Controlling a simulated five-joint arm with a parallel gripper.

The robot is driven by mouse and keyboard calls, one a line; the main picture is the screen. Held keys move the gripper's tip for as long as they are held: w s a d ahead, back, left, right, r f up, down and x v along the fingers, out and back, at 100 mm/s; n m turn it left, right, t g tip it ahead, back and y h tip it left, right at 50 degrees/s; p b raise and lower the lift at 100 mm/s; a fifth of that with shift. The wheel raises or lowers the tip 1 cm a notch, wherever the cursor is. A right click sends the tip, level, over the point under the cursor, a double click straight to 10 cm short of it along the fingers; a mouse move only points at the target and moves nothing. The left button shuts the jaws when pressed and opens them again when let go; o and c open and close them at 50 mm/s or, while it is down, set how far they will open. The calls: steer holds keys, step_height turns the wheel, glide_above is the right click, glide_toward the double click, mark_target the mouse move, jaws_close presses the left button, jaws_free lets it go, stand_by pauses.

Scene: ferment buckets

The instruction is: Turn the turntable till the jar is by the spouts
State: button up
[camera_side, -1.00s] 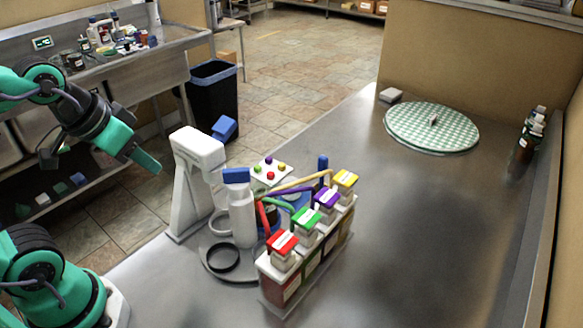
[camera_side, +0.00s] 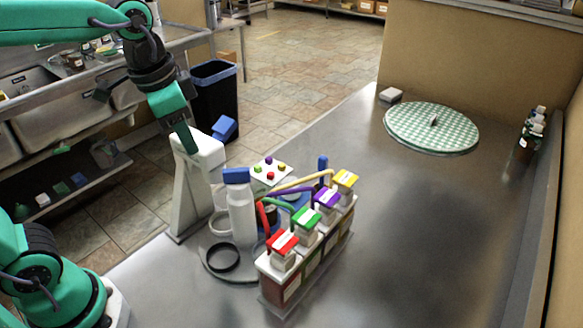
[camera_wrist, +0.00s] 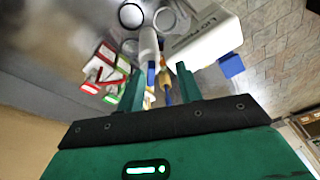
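The grey turntable (camera_side: 238,276) carries empty ring holders, a black one at its front. The jar, a white bottle with a blue cap (camera_side: 241,212), stands upright on it, left of the spouts. It also shows in the wrist view (camera_wrist: 148,42). The coloured spouts (camera_side: 300,186) reach left from several buckets with red, green, purple and yellow tops. My gripper (camera_side: 190,148) is in the air by the top of the white stand, above and left of the jar. Its fingers are apart and empty in the wrist view (camera_wrist: 160,72). The turntable's far side is partly hidden.
The tall white stand (camera_side: 190,195) rises close behind the turntable. A white panel with coloured buttons (camera_side: 270,170) is beyond the jar. A green checked disc (camera_side: 410,125) lies far right, with bottles (camera_side: 531,135) by the wall. The right of the bench is clear.

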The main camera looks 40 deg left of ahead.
mark_target(236, 169)
steer(key=w+d+m+g, duration=0.1)
steer(key=w+d+m, duration=0.1)
steer(key=w+d+m+g, duration=0.1)
steer(key=w+d+m, duration=0.1)
steer(key=w+d, duration=0.1)
steer(key=shift+w+d+f+g, duration=0.2)
steer(key=shift+w+g, duration=0.1)
steer(key=shift+f, duration=0.15)
steer(key=shift+f, duration=3.75)
jaws_close()
